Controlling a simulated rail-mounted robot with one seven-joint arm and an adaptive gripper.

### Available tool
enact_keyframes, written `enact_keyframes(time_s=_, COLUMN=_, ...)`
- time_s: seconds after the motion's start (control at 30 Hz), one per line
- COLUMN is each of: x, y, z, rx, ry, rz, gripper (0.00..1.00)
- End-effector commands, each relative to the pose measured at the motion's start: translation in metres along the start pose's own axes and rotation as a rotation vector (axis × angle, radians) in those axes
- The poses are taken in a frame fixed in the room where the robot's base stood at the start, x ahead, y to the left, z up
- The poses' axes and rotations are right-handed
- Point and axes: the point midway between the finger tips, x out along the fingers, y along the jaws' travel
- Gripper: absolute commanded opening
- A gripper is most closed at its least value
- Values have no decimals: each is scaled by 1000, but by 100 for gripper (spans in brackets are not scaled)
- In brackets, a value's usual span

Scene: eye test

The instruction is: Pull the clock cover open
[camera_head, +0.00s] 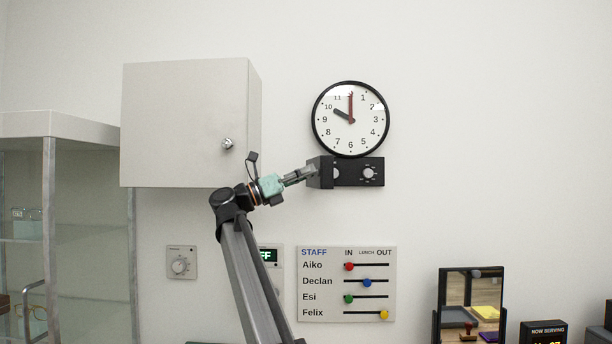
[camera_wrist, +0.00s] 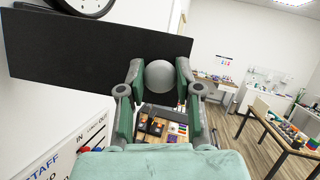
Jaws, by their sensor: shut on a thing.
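The round wall clock (camera_head: 345,135) has a white face and black rim. A black box with two grey knobs (camera_head: 368,173) sits just below it. The black cover (camera_head: 320,173) stands out from the box's left end, swung away from its front, so the knobs show. In the wrist view the cover (camera_wrist: 70,55) is a wide black panel below the clock rim (camera_wrist: 85,5). My gripper (camera_head: 308,172) is at the cover's left side, shut on its round grey knob (camera_wrist: 162,75), with a finger on each side.
A grey wall cabinet (camera_head: 185,125) hangs close to the left of my gripper. A staff board (camera_head: 346,284) with coloured sliders is below the box. A dial plate (camera_head: 181,262) is lower left. The wall right of the clock is clear.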

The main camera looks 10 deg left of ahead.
Motion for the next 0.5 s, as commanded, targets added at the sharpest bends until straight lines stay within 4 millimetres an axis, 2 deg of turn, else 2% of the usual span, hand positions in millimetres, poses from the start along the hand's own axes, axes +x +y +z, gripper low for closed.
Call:
enact_keyframes(time_s=0.03, x=1, y=0, z=3, rx=1, ry=-5, rz=1, gripper=0)
enact_keyframes(time_s=0.07, x=1, y=0, z=3, rx=1, ry=-5, rz=1, gripper=41)
enact_keyframes(time_s=0.1, x=1, y=0, z=3, rx=1, ry=-5, rz=1, gripper=55)
enact_keyframes(time_s=0.13, x=1, y=0, z=3, rx=1, ry=-5, rz=1, gripper=60)
enact_keyframes(time_s=0.5, x=-2, y=0, z=1, rx=0, ry=-1, rz=1, gripper=60)
